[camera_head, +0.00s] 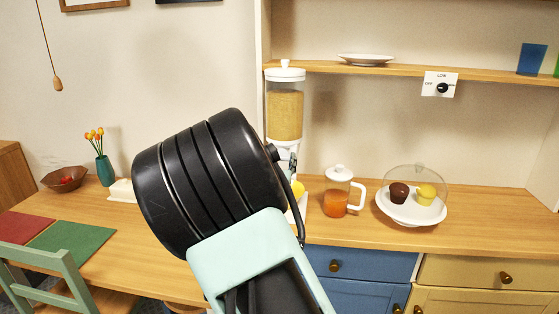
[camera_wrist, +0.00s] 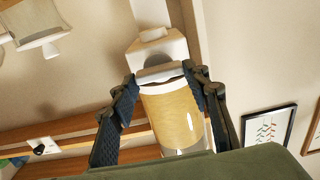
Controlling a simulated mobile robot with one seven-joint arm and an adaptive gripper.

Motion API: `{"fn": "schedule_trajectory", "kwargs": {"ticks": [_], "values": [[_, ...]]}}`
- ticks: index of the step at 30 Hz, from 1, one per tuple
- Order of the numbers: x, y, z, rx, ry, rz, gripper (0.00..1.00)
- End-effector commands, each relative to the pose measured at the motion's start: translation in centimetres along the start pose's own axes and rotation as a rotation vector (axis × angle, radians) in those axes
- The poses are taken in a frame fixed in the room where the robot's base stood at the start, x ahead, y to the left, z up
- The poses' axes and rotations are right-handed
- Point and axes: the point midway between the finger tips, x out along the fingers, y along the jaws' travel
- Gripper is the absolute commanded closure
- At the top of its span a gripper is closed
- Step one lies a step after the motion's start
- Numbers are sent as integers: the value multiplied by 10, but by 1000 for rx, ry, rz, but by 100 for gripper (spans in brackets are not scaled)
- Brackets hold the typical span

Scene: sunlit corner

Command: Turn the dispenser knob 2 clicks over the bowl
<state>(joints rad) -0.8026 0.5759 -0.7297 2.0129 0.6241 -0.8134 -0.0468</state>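The dispenser (camera_head: 285,108) is a clear container of yellow grain with a white lid, standing at the back of the counter. My arm hides much of its lower part in the head view. In the wrist view the dispenser (camera_wrist: 175,115) appears upside down, with its white outlet part (camera_wrist: 158,48) above. My gripper (camera_wrist: 160,76) is open there, its dark fingers on either side of the dispenser's white neck. I cannot tell whether they touch it. The knob cannot be made out clearly. A brown bowl (camera_head: 65,179) sits far left; no bowl shows under the dispenser.
A jug of orange drink (camera_head: 337,192) stands right of the dispenser, beside a domed cake stand (camera_head: 411,207) with two cupcakes. A shelf (camera_head: 390,70) with a plate runs above. A tulip vase (camera_head: 104,169) stands left.

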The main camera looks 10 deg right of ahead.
Motion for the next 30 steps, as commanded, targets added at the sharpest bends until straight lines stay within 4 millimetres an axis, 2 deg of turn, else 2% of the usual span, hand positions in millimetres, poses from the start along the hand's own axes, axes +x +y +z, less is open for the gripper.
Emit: {"fn": "schedule_trajectory", "kwargs": {"ticks": [1,5,17,30], "values": [[0,0,0,0,0,0,68],[0,0,0,0,0,0,81],[0,1,4,87,0,1,81],[0,4,7,455,3,1,81]]}}
